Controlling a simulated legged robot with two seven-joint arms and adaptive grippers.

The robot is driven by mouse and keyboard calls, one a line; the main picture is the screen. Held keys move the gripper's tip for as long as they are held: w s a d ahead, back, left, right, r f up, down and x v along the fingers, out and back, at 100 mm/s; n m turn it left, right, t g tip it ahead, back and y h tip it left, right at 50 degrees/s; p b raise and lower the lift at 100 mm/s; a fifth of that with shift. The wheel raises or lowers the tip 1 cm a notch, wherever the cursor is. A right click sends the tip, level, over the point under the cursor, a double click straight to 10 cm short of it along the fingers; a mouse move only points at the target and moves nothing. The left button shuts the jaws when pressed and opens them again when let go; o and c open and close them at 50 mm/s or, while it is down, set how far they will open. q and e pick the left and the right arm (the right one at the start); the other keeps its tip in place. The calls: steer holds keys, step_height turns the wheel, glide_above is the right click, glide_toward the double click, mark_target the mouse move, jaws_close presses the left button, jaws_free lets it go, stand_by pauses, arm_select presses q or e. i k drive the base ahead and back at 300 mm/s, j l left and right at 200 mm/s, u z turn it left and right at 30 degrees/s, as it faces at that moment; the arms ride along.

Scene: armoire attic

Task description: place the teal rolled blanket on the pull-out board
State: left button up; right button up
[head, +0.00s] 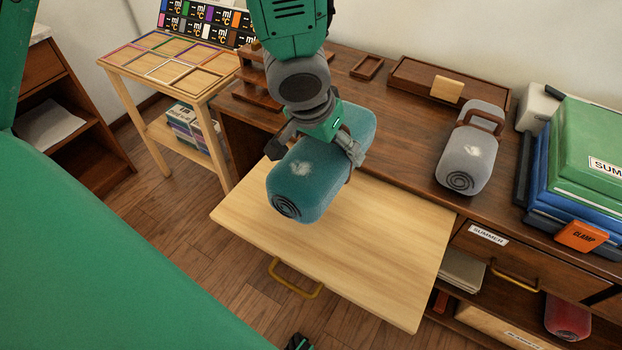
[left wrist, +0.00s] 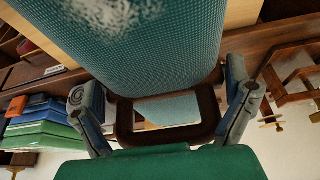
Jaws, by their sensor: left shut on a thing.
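The teal rolled blanket (head: 310,182) is in my left gripper (head: 316,150), over the pull-out board in the head view. A pale worn patch shows on its side and a spiral on its end. In the left wrist view the blanket (left wrist: 140,50) fills the top, and the left gripper's fingers (left wrist: 168,105) close on its brown handle (left wrist: 125,122). The light wood pull-out board (head: 370,255) extends from the dark desk, with a brass handle at its front. I cannot tell whether the blanket touches the board.
A grey rolled blanket (head: 470,150) stands on the dark desk top (head: 400,120). A wooden stand with colour squares (head: 180,62) is at the left. The board's front and right are bare.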

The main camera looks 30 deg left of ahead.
mark_target(337, 212)
steer(key=l+u, duration=0.85)
steer(key=k+l, duration=0.1)
steer(key=l, duration=0.25)
steer(key=k+l, duration=0.1)
steer(key=l, duration=0.3)
steer(key=k+l, duration=0.15)
steer(key=l, duration=0.2)
